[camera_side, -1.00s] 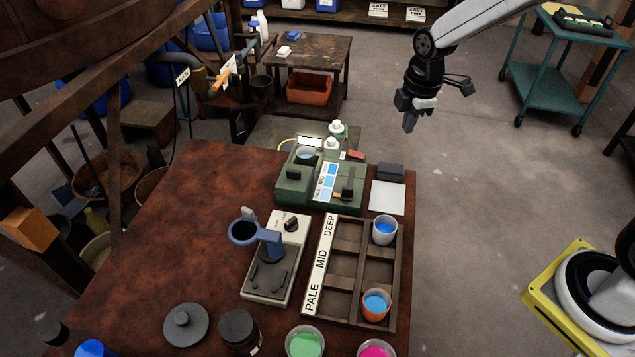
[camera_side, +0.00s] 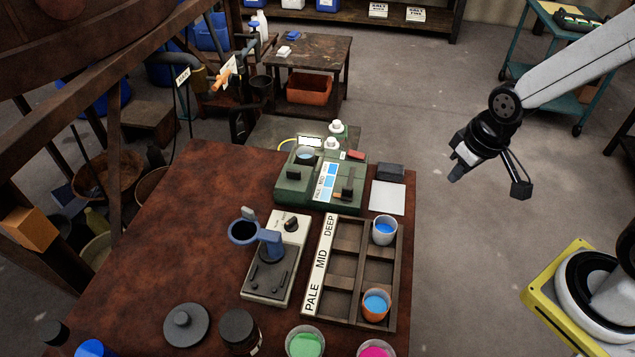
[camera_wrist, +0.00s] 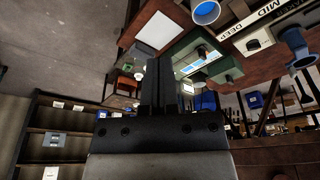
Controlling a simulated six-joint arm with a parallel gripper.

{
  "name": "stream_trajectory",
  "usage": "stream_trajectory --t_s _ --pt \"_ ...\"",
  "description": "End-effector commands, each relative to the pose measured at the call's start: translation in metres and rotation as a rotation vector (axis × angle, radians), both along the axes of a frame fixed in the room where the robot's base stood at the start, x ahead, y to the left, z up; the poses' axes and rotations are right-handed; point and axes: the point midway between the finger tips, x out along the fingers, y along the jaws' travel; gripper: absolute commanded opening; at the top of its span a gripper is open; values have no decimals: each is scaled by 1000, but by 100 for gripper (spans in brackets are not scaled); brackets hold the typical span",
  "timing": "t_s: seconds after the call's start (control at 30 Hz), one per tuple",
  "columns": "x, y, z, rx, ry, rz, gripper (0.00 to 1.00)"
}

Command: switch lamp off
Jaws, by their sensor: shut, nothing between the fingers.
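A green instrument (camera_side: 294,193) sits at the far end of the brown table. It has a bright lit panel (camera_side: 310,141), a cup of pale blue liquid (camera_side: 305,154), a strip of blue swatches (camera_side: 326,183) and a black lever-like part (camera_side: 347,188). I cannot tell which part is the lamp's switch. The instrument also shows in the wrist view (camera_wrist: 222,66), tilted. My gripper (camera_side: 455,176) is shut and empty, off the table's right side, apart from everything. Its fingers (camera_wrist: 158,82) show closed together in the wrist view.
A wooden rack (camera_side: 341,268) holds a white cup (camera_side: 384,231) and an orange cup (camera_side: 376,305) of blue liquid. A grey-and-blue device (camera_side: 268,278) stands left of it. A white sheet (camera_side: 387,197) and dark block (camera_side: 390,171) lie near the right edge.

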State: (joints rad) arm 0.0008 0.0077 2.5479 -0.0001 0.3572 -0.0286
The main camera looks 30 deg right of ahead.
Motion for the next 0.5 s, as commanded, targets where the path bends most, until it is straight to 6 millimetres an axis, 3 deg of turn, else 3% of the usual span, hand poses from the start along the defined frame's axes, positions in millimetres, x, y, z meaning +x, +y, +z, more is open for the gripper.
stream_trajectory --t_s 0.17,0.37,0.5 --pt "-4 0 -1 7 -3 -30 3" --pt "2 0 0 4 0 -18 67" --pt "18 0 1 -4 10 15 71"
